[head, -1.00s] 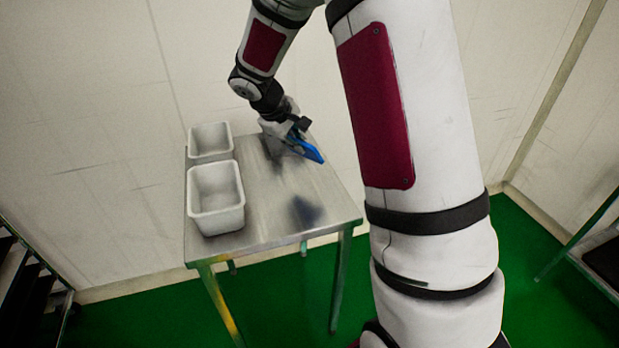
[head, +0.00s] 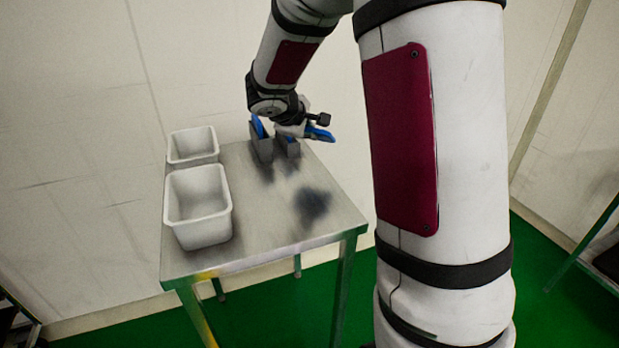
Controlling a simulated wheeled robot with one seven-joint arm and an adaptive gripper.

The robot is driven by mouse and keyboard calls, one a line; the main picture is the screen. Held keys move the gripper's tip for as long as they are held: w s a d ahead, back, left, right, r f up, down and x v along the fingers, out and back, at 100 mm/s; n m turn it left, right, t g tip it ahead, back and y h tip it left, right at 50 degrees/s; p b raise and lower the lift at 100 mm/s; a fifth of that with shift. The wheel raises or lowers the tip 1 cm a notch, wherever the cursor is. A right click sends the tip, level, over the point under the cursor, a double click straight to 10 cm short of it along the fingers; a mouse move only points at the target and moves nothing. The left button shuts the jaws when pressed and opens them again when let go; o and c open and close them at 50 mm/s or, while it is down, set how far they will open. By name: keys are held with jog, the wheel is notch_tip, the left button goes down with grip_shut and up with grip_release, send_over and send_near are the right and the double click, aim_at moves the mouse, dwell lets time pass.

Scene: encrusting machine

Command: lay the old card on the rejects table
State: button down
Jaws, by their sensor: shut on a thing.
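My gripper (head: 305,129) is over the far right corner of a steel-topped table (head: 262,218), which I take as the rejects table. It is shut on a flat blue piece (head: 320,134), which looks like the old card and sticks out to the right, roughly level. Whether the card touches anything below is hidden. A second bit of blue (head: 257,126) shows at the left block. I cannot tell whether these blocks stand on the table.
Two white bins, a near one (head: 198,207) and a far one (head: 193,146), stand along the table's left side. The table's middle and front are bare, with a dark shadow (head: 312,203). A pale wall (head: 80,130) rises behind the table. My arm fills the right.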

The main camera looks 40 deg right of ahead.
notch_tip(320, 180, down, 6)
jog(key=b, duration=0.3)
jog(key=shift+b, duration=0.4)
notch_tip(320, 180, down, 2)
jog(key=b, duration=0.3)
jog(key=shift+f, duration=0.2)
jog(key=c, duration=1.8)
grip_release()
jog(key=p+v, duration=0.2)
jog(key=v, duration=0.6)
